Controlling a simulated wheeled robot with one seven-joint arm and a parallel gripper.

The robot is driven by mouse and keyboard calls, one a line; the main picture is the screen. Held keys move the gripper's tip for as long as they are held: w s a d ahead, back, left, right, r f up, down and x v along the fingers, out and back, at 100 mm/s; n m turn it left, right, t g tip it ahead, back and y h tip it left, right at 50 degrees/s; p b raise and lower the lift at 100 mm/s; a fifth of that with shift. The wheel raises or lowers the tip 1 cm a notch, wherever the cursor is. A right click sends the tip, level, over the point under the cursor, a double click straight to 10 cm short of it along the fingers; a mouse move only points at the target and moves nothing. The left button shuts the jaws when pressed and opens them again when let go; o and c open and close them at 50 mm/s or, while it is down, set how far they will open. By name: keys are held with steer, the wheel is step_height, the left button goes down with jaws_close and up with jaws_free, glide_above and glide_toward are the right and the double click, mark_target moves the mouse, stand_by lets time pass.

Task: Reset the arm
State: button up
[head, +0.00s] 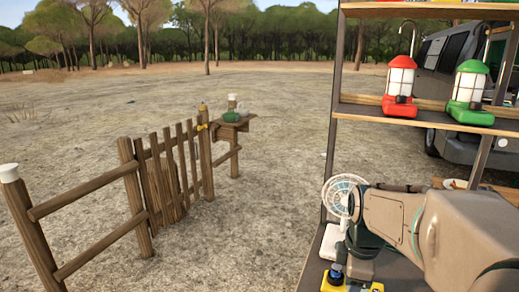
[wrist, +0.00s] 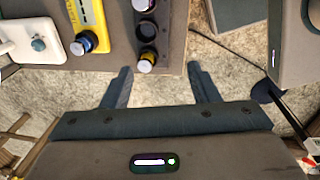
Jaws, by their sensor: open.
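My gripper (wrist: 159,70) shows in the wrist view with its two dark fingers spread wide apart. Nothing is between the fingers, only pale ground far below them. The fingertips point toward the edge of a dark shelf (wrist: 165,45) at the top of the view. In the head view my arm fills the lower right in front of the shelving, and I cannot make out the gripper there.
A rack (head: 334,130) holds a red lantern (head: 400,82) and a green lantern (head: 470,88). Below are a white fan (head: 342,195) and a yellow item (head: 335,284), also in the wrist view (wrist: 90,22). A wooden fence (head: 130,185) stands left; open ground lies behind.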

steer(key=s+a+r+m+t+p, duration=0.1)
steer(key=s+a+m, duration=0.4)
steer(key=s+m, duration=0.6)
steer(key=r+m+p, duration=0.1)
steer(key=m+p, duration=0.1)
steer(key=m, duration=0.1)
steer(key=shift+r+m+t+p, duration=0.3)
steer(key=shift+r+p, duration=0.05)
steer(key=shift+p, duration=0.05)
jaws_close()
stand_by(0.9)
